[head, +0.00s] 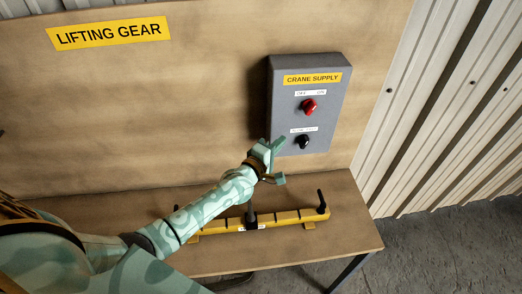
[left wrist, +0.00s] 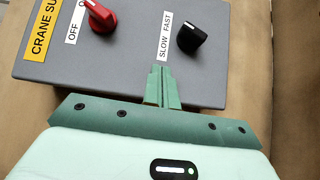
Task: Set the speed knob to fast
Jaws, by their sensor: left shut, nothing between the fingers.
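The black speed knob (head: 303,142) is on the lower part of the grey crane supply box (head: 283,112). In the left wrist view the black knob (left wrist: 192,38) sits beside a white label (left wrist: 168,38) reading SLOW and FAST. My left gripper (head: 278,150) is in front of the box's lower left corner. In the left wrist view its green fingers (left wrist: 162,85) are shut together and empty, pointing at the box close to the label, apart from the knob. My right gripper is not in view.
A red knob (head: 309,106) with an OFF label is above the black knob on the same box. A yellow lifting beam (head: 285,218) with black upright ends lies on the wooden bench (head: 350,225) below.

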